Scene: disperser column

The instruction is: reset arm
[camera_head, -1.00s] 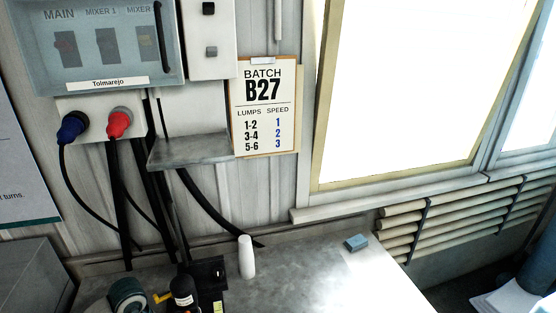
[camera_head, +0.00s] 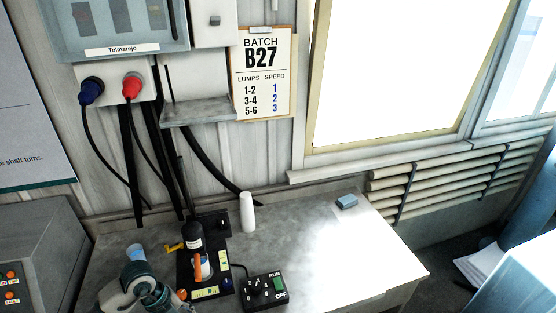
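A teal and grey mechanical part (camera_head: 142,285), which looks like part of my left arm or gripper, sits at the lower left over the bench, left of the disperser stand. Its fingers cannot be made out, so I cannot tell whether it is open or shut. My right gripper is not visible. The disperser (camera_head: 193,236), with a black top and an orange part below it, stands on a dark base. A bluish-white cup (camera_head: 135,252) stands just behind the teal part.
On the bench (camera_head: 330,245) are a white cylinder (camera_head: 247,213), a control box (camera_head: 266,290) with a dial and green switch, and a blue block (camera_head: 346,201). The bench's right half is mostly clear. A batch card (camera_head: 262,70) hangs on the wall.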

